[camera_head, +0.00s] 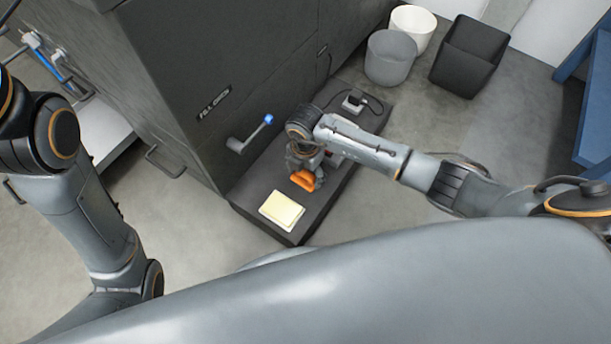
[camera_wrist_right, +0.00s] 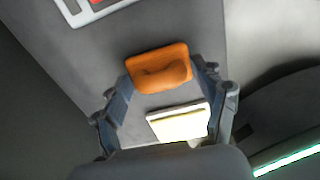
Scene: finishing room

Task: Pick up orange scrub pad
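The orange scrub pad (camera_head: 303,181) lies on a dark low platform (camera_head: 249,203), partly hidden under my right gripper (camera_head: 308,178). In the right wrist view the pad (camera_wrist_right: 160,66) shows a dent in its face and sits at the fingertips of my right gripper (camera_wrist_right: 163,82). The two fingers are spread, one at each side of the pad, very close to its edges. I cannot see clear contact. My left arm shows at the left of the head view, but its gripper is out of the picture.
A pale yellow sponge-like block (camera_head: 282,210) lies close to the pad. A dark machine (camera_head: 215,70) with a blue-tipped lever (camera_head: 252,133) rises behind the platform. Bins (camera_head: 390,57) stand at the back, and a blue bench (camera_head: 595,125) is at right. A corded item (camera_head: 353,101) lies at the platform's far end.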

